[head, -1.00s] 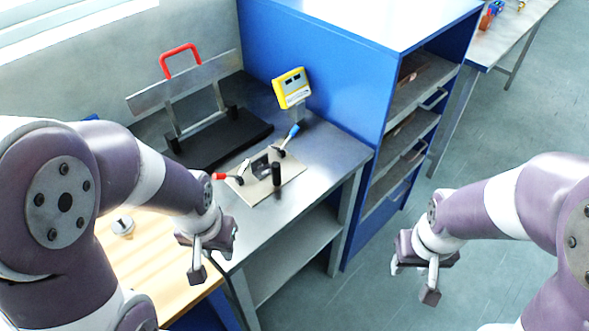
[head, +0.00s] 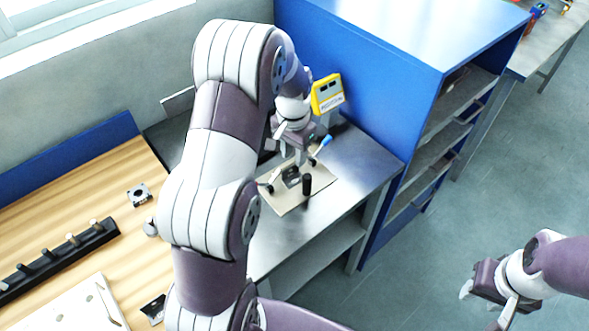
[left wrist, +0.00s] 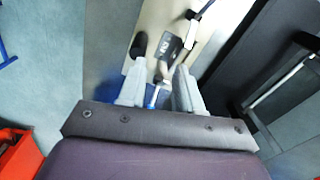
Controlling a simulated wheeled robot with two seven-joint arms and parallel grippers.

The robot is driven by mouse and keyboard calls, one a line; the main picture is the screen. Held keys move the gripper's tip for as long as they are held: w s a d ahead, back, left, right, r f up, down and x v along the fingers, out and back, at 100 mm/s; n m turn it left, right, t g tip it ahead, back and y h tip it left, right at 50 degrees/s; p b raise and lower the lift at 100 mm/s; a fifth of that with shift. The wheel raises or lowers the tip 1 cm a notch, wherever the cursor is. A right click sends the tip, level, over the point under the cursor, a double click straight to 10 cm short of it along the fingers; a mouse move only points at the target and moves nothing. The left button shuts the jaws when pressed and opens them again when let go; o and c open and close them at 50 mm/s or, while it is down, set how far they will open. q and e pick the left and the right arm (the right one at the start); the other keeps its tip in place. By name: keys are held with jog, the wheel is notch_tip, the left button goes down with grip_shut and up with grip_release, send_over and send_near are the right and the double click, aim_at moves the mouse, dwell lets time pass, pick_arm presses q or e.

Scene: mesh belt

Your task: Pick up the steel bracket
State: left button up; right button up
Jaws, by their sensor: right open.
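A small dark steel piece that looks like the bracket (head: 291,177) stands on the flat fixture plate (head: 285,205), between toggle clamps and beside a black post. It also shows in the left wrist view (left wrist: 169,46), just beyond the fingertips. My left gripper (head: 294,157) points down above the fixture. In the left wrist view its two fingers (left wrist: 160,80) are apart, with the blue clamp handle (left wrist: 154,97) showing between them and nothing held. My right gripper (head: 487,303) is open and empty over the floor at the lower right.
The blue-tipped clamp lever (head: 323,144) rises close to my left gripper. A yellow device (head: 328,93) stands behind, against the blue cabinet (head: 360,80). The wooden table (head: 80,207) at left holds a black peg rack (head: 60,258) and small parts.

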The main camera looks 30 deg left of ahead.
aim_at(293, 166)
pick_arm(q)
jog(key=w+a+m, duration=0.3)
jog(key=w, duration=0.1)
jog(key=f+p, duration=0.4)
jog(key=f, duration=0.6)
jog(key=shift+d+f+p, duration=0.2)
jog(key=shift+p, duration=0.2)
jog(key=shift+w+f, duration=0.1)
jog(key=shift+f, duration=0.3)
grip_shut()
